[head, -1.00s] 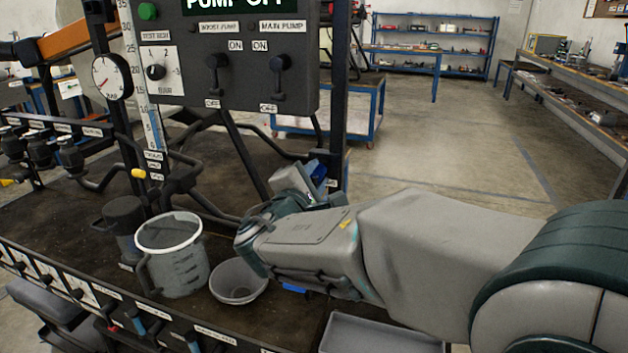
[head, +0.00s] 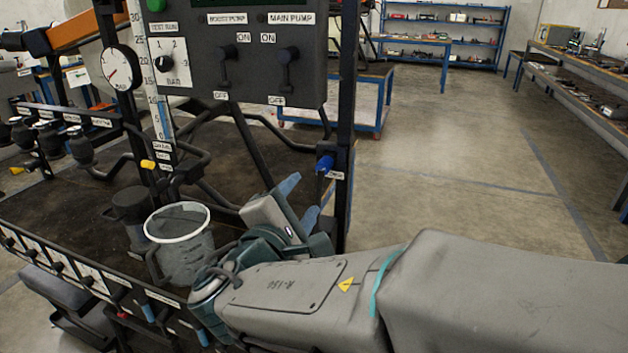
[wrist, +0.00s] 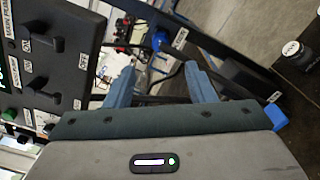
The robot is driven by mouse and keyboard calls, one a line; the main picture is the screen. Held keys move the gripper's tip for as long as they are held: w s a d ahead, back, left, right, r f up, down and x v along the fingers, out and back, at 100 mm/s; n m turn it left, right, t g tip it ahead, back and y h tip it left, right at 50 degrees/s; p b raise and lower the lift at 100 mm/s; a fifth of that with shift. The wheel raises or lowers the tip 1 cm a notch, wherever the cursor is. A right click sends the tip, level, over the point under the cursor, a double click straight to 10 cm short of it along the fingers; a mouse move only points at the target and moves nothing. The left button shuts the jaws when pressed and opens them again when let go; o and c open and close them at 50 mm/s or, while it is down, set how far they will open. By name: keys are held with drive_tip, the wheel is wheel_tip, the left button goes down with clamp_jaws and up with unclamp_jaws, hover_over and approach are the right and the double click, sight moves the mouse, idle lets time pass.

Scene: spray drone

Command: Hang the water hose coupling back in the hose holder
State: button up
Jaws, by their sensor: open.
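The blue water hose coupling (head: 325,163) is at the dark upright post on the right side of the bench, beside a small white label. In the wrist view the blue coupling (wrist: 160,41) shows beyond the fingertips, next to the label. The hose holder itself is too small to make out, so I cannot tell how the coupling is seated. My gripper (head: 299,202) is open, with its blue-grey fingers below and left of the coupling, apart from it. In the wrist view my gripper (wrist: 160,76) has nothing clearly held between its fingers.
A translucent measuring jug (head: 182,255) stands on the bench left of my gripper, by a dark cylindrical container (head: 132,212). The pump control panel (head: 215,75) with its levers hangs above. Open floor (head: 440,180) lies right of the post.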

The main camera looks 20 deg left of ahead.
drive_tip(key=s, duration=0.2)
drive_tip(key=shift+s+a, duration=0.1)
drive_tip(key=shift+s, duration=0.2)
drive_tip(key=d+r+m+g+h+p, duration=0.2)
drive_tip(key=d+m+g+h+p, duration=0.7)
drive_tip(key=d, duration=1.5)
drive_tip(key=s+d+r+m+g+y+p, duration=0.5)
drive_tip(key=s+m+y+p, duration=0.3)
drive_tip(key=m+p, duration=0.6)
drive_tip(key=shift+d+r+g+y+p, duration=0.25)
drive_tip(key=shift+d+g+y+p, duration=0.25)
drive_tip(key=shift+d+y, duration=0.5)
drive_tip(key=shift+a, duration=0.15)
